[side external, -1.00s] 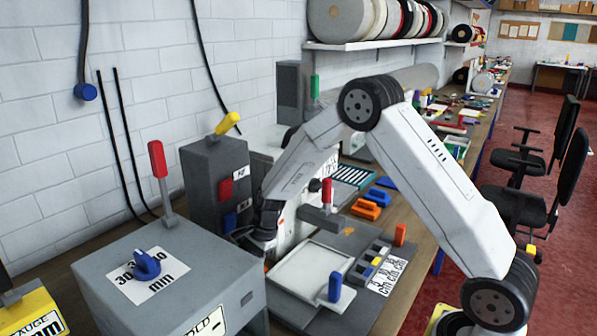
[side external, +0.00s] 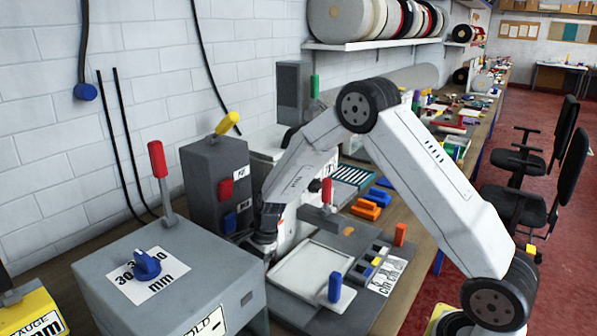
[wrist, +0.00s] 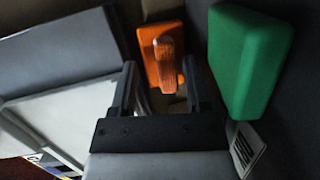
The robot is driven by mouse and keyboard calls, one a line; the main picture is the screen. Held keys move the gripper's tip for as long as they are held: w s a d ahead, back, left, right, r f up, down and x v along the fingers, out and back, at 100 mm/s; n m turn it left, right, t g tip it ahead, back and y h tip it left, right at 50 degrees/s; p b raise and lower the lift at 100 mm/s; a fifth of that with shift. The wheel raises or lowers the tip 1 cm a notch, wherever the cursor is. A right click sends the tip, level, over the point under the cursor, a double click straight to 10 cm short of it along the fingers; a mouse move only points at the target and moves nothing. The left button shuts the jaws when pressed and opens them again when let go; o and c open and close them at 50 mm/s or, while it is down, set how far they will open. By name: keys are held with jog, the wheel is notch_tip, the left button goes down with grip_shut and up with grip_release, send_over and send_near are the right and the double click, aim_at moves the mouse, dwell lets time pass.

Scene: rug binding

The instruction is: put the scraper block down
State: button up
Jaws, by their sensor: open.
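An orange block with a ridged upright grip (wrist: 165,60), which I take to be the scraper block, shows in the wrist view. It stands just beyond and between the fingertips of my gripper (wrist: 158,80). The two fingers are apart, with a gap on each side of the grip. I cannot tell how far the block is from the fingers in depth. In the side view my wrist hangs low behind the grey box, and the fingers and the block are hidden there.
A green block (wrist: 245,60) stands close to the right of my right finger. A pale tray (side external: 312,270) lies beside my wrist. A grey box with a blue knob (side external: 170,280) stands in front, and a dark grey box (side external: 215,170) stands behind.

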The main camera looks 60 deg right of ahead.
jog(key=v, duration=0.7)
jog(key=shift+d+r, duration=0.15)
jog(key=shift+r, duration=0.2)
jog(key=shift+f, duration=0.15)
dwell(0.4)
jog(key=shift+x, duration=3.65)
jog(key=shift+v, duration=3.85)
jog(key=shift+x, duration=3.85)
jog(key=shift+r, duration=0.9)
notch_tip(320, 180, up, 5)
jog(key=shift+s+d, duration=0.75)
jog(key=shift+s, duration=1.15)
jog(key=shift+s+d, duration=0.75)
jog(key=shift+s, duration=1.15)
jog(key=shift+s+d, duration=0.8)
jog(key=shift+s, duration=1.05)
